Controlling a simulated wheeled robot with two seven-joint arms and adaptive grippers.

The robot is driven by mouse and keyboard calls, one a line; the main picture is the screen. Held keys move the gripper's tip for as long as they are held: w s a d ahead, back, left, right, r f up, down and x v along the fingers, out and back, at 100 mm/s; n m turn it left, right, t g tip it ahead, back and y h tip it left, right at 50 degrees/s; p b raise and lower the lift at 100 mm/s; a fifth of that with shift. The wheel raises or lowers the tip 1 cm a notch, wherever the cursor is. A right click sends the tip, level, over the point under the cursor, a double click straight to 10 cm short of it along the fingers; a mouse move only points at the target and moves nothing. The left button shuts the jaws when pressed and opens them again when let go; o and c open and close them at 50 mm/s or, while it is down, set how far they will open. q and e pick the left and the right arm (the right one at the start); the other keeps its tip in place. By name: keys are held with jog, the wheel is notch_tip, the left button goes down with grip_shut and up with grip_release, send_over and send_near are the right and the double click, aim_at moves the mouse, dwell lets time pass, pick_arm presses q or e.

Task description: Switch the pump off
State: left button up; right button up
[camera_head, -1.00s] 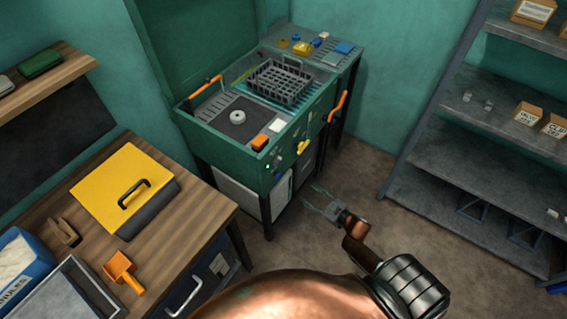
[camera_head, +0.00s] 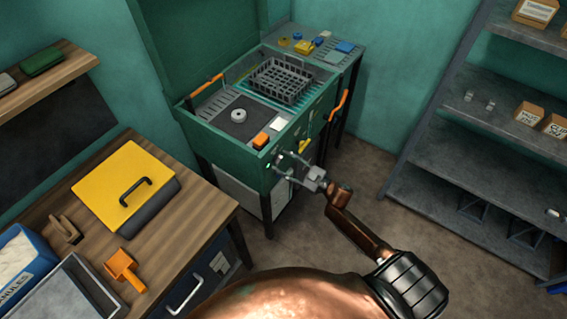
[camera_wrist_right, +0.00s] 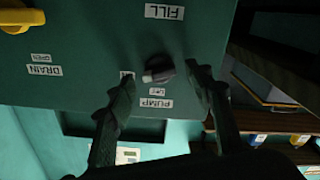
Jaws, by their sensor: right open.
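The pump switch (camera_wrist_right: 158,69) is a dark round knob with a pale pointer on the green front panel, beside a PUMP label (camera_wrist_right: 153,103) in the right wrist view. The label looks upside down there. My right gripper (camera_wrist_right: 155,95) is open, its two fingers on either side of the knob and apart from it. In the head view my right gripper (camera_head: 281,166) is at the front of the green washing station (camera_head: 232,152) and hides the knob area. Whether a fingertip touches the panel cannot be told. My left gripper is not in view.
A yellow handle (camera_wrist_right: 22,16) sits by a DRAIN label, and a FILL label is on the same panel. A wooden bench (camera_head: 205,205) with a yellow-lidded box (camera_head: 112,190) stands left. Grey shelves (camera_head: 480,145) stand right. Floor between is clear.

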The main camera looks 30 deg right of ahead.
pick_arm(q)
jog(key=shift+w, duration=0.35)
pick_arm(e)
jog(key=c, duration=1.2)
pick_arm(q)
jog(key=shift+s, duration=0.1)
pick_arm(e)
jog(key=shift+o, duration=0.2)
jog(key=shift+n, duration=0.3)
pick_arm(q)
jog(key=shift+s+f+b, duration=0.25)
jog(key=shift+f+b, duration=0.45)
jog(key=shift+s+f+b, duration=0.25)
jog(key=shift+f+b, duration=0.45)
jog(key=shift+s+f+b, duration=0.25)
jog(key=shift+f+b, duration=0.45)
pick_arm(e)
jog(key=shift+a+f+n, duration=0.1)
jog(key=shift+f+n, duration=0.05)
jog(key=shift+n, duration=3.2)
jog(key=shift+a+f+n, duration=0.1)
jog(key=shift+n, duration=3.25)
